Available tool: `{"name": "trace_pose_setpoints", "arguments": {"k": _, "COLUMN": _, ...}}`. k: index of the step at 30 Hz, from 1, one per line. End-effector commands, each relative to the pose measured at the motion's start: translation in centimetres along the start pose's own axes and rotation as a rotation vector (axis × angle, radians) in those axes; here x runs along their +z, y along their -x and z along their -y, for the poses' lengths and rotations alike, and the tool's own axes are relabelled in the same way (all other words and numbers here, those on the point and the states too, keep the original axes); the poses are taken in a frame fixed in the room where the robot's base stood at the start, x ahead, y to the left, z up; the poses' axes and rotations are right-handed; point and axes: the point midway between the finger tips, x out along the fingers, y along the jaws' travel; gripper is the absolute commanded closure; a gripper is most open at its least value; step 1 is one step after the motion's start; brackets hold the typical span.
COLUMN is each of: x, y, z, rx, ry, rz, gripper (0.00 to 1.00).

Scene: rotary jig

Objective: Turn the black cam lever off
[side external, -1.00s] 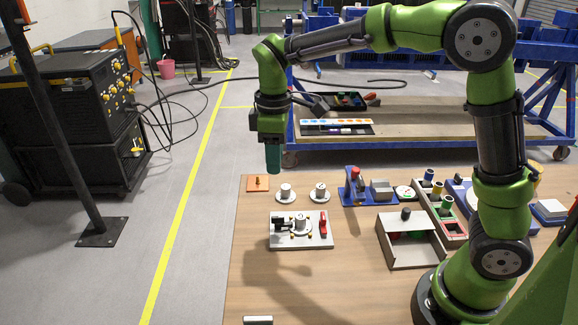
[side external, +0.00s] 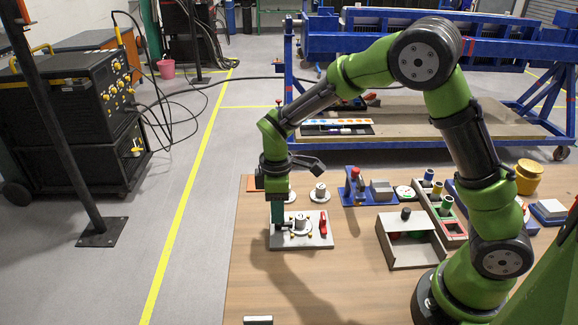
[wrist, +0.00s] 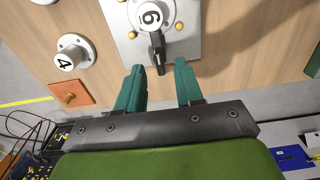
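The black cam lever (wrist: 158,50) sits on the grey jig plate (wrist: 190,45), beside a white round part marked with a digit (wrist: 150,16), in the wrist view. My gripper (wrist: 159,66) is open, with its two teal fingers apart. The lever's near end lies between the fingertips, with a visible gap to each side. In the side view my gripper (side external: 277,222) is low over the left part of the jig plate (side external: 318,240) and partly hides the lever. A red clamp handle (side external: 323,223) stands on the plate's right side.
White flanged parts stand behind the jig; one (side external: 320,192) shows clearly, and one marked 4 (wrist: 66,58) is near an orange plate (wrist: 70,93). A blue fixture (side external: 356,190) and an open box (side external: 408,245) are to the right. The table's front is mostly clear.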

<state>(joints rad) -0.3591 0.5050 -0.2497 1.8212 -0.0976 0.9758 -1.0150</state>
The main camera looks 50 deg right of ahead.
Motion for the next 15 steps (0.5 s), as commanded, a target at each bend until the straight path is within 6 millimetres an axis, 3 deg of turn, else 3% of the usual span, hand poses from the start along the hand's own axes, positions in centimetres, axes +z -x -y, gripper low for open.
{"name": "trace_pose_setpoints", "arguments": {"k": 6, "x": 0.0, "y": -2.0, "z": 0.0, "rx": 0.0, "ry": 0.0, "rz": 0.001, "gripper": 0.64}}
{"name": "trace_pose_setpoints", "arguments": {"k": 15, "x": 0.0, "y": -2.2, "z": 0.0, "rx": 0.001, "ry": 0.0, "rz": -0.001, "gripper": 0.64}}
